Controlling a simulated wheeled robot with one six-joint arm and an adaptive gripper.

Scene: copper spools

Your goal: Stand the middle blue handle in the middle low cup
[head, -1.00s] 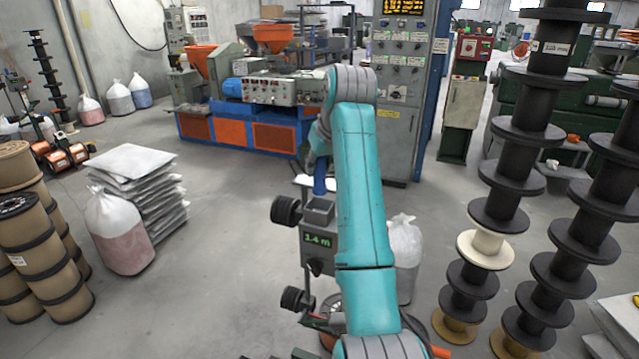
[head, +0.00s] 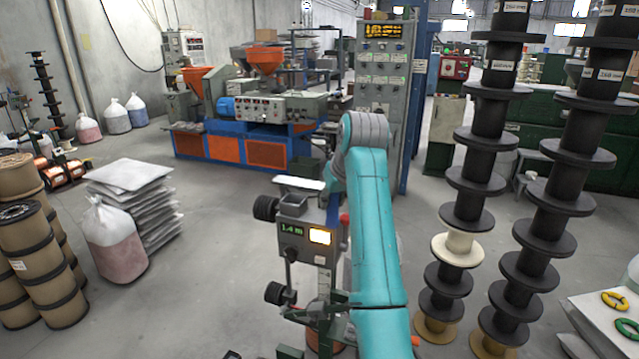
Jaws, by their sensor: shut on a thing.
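The middle blue handle does not show now, and I cannot pick out the low cups. My teal arm stands between the camera and the place where the wrist ends. A teal edge of my wrist shows left of the upper arm, but my gripper's fingers and anything in them are hidden behind the arm. A small red piece (head: 344,219) shows at the arm's left edge; I cannot tell what it belongs to.
A grey machine (head: 289,247) with a "1.4 m" display, open-topped box (head: 294,204) and black rollers stands left of my arm. Black spool stacks (head: 478,180) rise at right, near a pale table (head: 590,312) with rings.

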